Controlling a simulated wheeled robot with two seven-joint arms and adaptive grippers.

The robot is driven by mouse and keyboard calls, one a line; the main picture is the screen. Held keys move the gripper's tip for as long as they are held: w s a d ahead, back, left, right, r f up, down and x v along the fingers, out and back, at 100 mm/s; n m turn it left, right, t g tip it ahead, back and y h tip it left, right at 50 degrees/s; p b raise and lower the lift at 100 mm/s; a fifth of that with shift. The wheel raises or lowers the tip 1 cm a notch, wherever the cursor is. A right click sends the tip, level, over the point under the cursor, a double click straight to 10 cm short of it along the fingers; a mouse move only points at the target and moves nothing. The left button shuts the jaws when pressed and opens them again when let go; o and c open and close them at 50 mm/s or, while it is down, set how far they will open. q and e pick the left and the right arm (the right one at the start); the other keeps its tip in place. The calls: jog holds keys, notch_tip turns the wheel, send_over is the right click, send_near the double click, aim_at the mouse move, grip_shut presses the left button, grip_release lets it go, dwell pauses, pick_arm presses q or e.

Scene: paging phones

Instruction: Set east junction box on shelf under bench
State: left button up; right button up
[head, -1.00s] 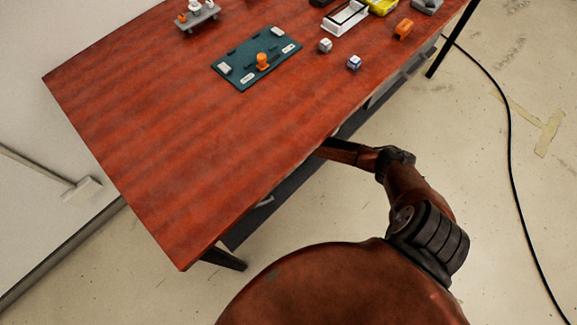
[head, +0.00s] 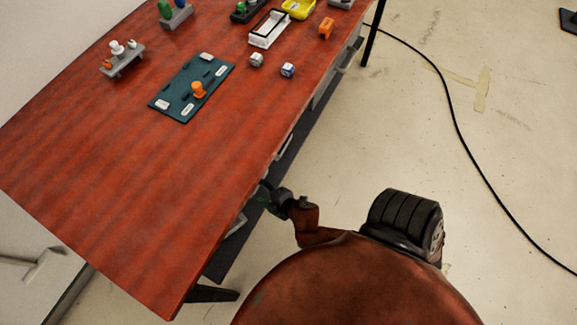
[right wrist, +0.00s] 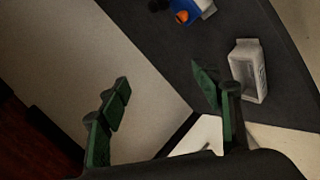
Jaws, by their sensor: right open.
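The dark grey shelf under the bench (head: 296,158) shows as a strip beyond the bench edge. In the right wrist view a white box-shaped piece (right wrist: 248,70) stands on a dark surface, just right of my right gripper's right finger. I cannot tell whether it is the east junction box. My right gripper (right wrist: 160,76) is open, its green fingers apart with nothing between them. In the head view my right gripper (head: 264,192) is at the bench's near edge, partly hidden beneath the top. My left gripper is not in view.
On the red bench top (head: 120,200) lie a teal board (head: 178,103) with an orange knob, two small cubes, an orange piece (head: 326,28) and a white tray (head: 269,41). A blue and orange item (right wrist: 187,12) shows in the wrist view. A black cable (head: 450,110) crosses the floor.

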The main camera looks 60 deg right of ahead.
jog(key=s+d+f+m+g, duration=0.1)
jog(key=s+f+m+g, duration=0.25)
jog(key=s, duration=0.35)
jog(key=s+d+f+m+g, duration=0.1)
jog(key=s+f+m+g, duration=0.2)
jog(key=s, duration=0.5)
jog(key=s+a+f+m+g+y, duration=0.1)
jog(key=s+a+f+m+g, duration=0.1)
jog(key=s, duration=0.7)
jog(key=s+a+f+m+g+y, duration=0.1)
jog(key=s+a+f+m+g, duration=0.1)
jog(key=s, duration=0.7)
jog(key=shift+a+f+m+g+y, duration=0.15)
jog(key=shift+a+m+g+y, duration=0.25)
jog(key=shift+a, duration=0.3)
